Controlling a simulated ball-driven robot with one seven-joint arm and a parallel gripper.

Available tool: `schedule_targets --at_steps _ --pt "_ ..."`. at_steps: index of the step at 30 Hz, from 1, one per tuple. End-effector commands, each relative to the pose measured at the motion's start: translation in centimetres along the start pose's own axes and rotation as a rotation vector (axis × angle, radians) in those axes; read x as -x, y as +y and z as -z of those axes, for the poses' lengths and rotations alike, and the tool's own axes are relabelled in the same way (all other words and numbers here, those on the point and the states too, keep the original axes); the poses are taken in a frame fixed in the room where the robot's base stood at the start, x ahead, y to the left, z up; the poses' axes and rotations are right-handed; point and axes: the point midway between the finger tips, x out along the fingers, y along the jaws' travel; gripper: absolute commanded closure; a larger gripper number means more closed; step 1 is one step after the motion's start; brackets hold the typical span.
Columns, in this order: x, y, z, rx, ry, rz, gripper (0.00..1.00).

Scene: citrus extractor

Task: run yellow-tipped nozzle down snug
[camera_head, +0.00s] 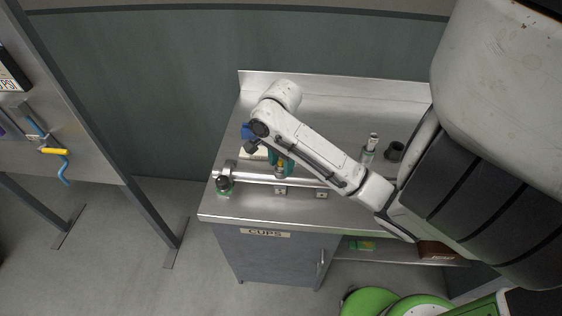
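My white arm reaches from the right across the steel counter (300,212). Its far end bends down over the counter's left part. Just below the bend, a small teal piece with a yellowish part (281,168) stands at the metal rail (255,178). It may be the yellow-tipped nozzle, but it is too small and too covered to be sure. I cannot tell whether my gripper touches it.
A dark round knob (224,183) sits at the rail's left end. A small bottle (369,149) and a dark cup (395,151) stand at the right. A wall panel (85,165) at the left carries a yellow-handled blue fitting (54,150). The counter's front strip is clear.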

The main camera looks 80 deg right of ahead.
Motion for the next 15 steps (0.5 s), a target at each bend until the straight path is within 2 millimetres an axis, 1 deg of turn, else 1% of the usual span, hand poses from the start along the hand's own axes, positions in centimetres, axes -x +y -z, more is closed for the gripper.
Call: schedule_targets --at_steps 6,15 --pt "-0.01 -0.01 -0.05 0.132 0.0 0.0 0.54" --pt "-0.01 -0.01 -0.06 0.165 -0.001 0.0 0.54"
